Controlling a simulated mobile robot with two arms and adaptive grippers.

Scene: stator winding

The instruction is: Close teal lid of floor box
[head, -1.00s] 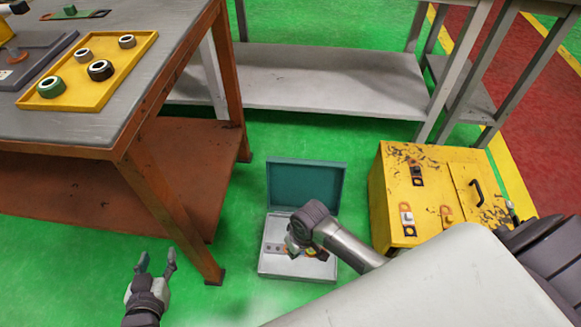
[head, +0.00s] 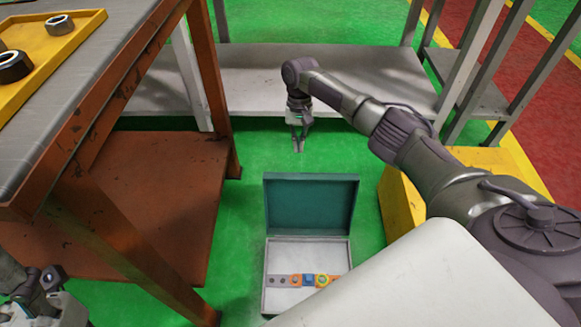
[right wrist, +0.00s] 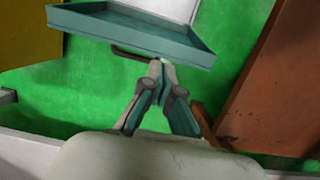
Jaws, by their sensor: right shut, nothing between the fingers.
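The floor box (head: 275,260) stands open on the green floor, a pale tray-like base with a row of small coloured parts inside. Its teal lid (head: 310,203) stands upright at the back edge. My right gripper (head: 298,150) is beyond the lid in the head view, pointing down, fingers together and empty. In the right wrist view the shut fingertips (right wrist: 156,66) appear close to the lid (right wrist: 130,32) and a dark handle on its edge; I cannot tell whether they touch. My left gripper (head: 38,292) is at the lower left, partly cut off, its fingers unclear.
An orange-legged workbench (head: 130,100) with a yellow tray (head: 35,40) stands at left. A grey shelf (head: 255,85) is behind the box. A yellow cabinet (head: 400,205) stands right of it, partly hidden by my right arm. Green floor is free around the box.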

